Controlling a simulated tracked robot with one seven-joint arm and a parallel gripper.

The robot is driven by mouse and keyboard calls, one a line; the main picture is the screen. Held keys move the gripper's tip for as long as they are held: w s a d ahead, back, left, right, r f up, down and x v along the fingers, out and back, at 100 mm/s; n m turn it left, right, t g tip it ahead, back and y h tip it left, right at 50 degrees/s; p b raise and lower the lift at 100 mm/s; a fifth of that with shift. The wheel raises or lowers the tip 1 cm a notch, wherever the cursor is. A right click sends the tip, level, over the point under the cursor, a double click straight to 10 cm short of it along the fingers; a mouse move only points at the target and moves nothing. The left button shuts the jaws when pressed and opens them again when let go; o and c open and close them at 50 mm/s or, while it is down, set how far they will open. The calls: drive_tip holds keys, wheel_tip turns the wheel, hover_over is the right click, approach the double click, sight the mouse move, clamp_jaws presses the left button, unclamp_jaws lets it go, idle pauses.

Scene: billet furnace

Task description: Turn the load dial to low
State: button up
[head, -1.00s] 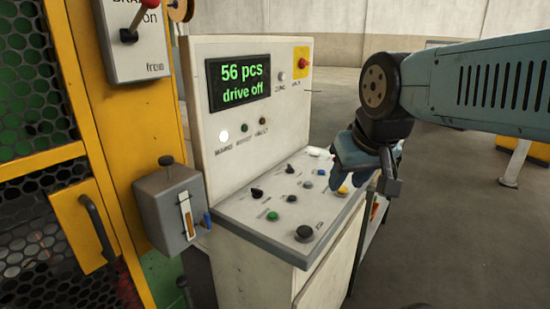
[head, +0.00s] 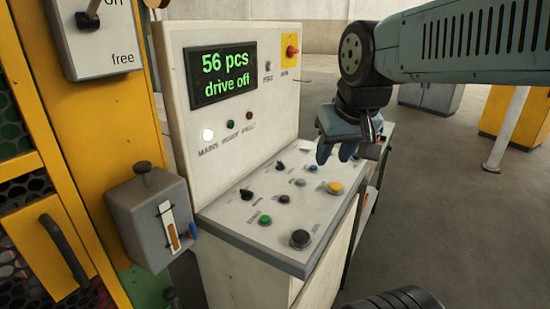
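The control desk (head: 235,222) has a sloping top with several knobs and buttons. Two black pointer knobs stand on it, one near the front left (head: 246,194) and one farther back (head: 280,166). Their labels are too small to read, so I cannot tell which is the load dial or where it points. My gripper (head: 337,158) hangs fingers down above the back right of the desk top, apart from both knobs. Its blue fingers show a gap with nothing between them. It hides part of the desk's back right.
The desk's upright panel has a display (head: 223,75) reading "56 pcs drive off" and a red switch on yellow (head: 291,50). Yellow (head: 336,188), green (head: 265,220) and black (head: 300,238) buttons are on the top. A grey lever box (head: 150,220) stands left. Floor at right is open.

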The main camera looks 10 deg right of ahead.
drive_tip(key=w+r+g, duration=0.1)
drive_tip(key=w+r, duration=0.1)
drive_tip(key=w, duration=0.8)
drive_tip(key=g, duration=0.4)
hover_over(280, 161)
wheel_tip(280, 161, down, 9)
wheel_tip(280, 161, down, 14)
drive_tip(key=shift+s+r, duration=0.1)
drive_tip(key=shift+s, duration=0.05)
drive_tip(key=shift+c, duration=0.3)
